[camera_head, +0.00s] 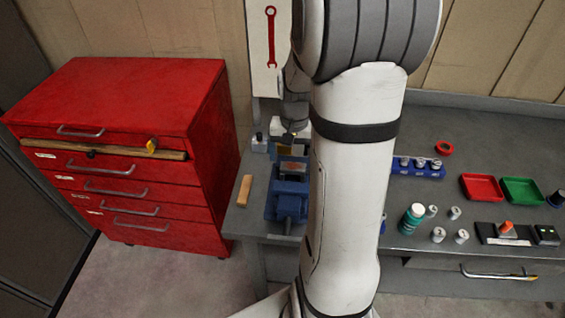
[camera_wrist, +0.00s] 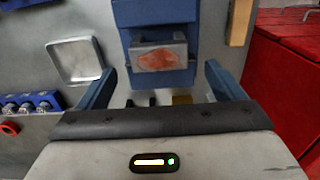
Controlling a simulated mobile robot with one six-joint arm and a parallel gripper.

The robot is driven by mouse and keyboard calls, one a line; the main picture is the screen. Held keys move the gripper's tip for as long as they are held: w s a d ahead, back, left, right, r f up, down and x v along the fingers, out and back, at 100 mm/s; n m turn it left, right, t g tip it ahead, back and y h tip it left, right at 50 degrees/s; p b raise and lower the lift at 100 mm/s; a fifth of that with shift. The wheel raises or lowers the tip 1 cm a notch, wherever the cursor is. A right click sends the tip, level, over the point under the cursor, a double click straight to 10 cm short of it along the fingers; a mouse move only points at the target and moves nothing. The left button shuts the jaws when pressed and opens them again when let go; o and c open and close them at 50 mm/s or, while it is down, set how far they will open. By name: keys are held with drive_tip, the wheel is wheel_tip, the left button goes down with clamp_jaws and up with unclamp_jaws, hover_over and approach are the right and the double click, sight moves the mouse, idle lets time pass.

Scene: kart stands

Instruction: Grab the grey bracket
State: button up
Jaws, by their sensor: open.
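A grey bracket (camera_wrist: 158,57) with a worn orange-red patch on its face sits at the blue vise (camera_wrist: 157,14) in the wrist view. It also shows small in the head view (camera_head: 292,168), on the blue vise (camera_head: 285,203) at the left end of the bench. My gripper (camera_wrist: 159,70) is open, with one blue finger to each side of the bracket and clear gaps between. Nothing is held. In the head view my gripper is small and partly hidden behind my arm. How far it is above the bracket is hard to tell.
A wooden block (camera_head: 244,190) lies left of the vise, and a red drawer cabinet (camera_head: 150,95) stands beyond the bench's left end. A square metal tray (camera_wrist: 78,62) lies near the vise. Red (camera_head: 482,187) and green (camera_head: 522,190) trays and several small cylinders stand farther right.

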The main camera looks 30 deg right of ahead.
sight(293, 165)
wheel_tip(293, 165, down, 7)
drive_tip(key=shift+s+a+r+p, duration=0.1)
drive_tip(key=shift+s+r+p, duration=0.1)
drive_tip(key=shift+p, duration=0.5)
drive_tip(key=shift+c, duration=0.3)
drive_tip(key=c, duration=1.3)
drive_tip(key=shift+w, duration=0.1)
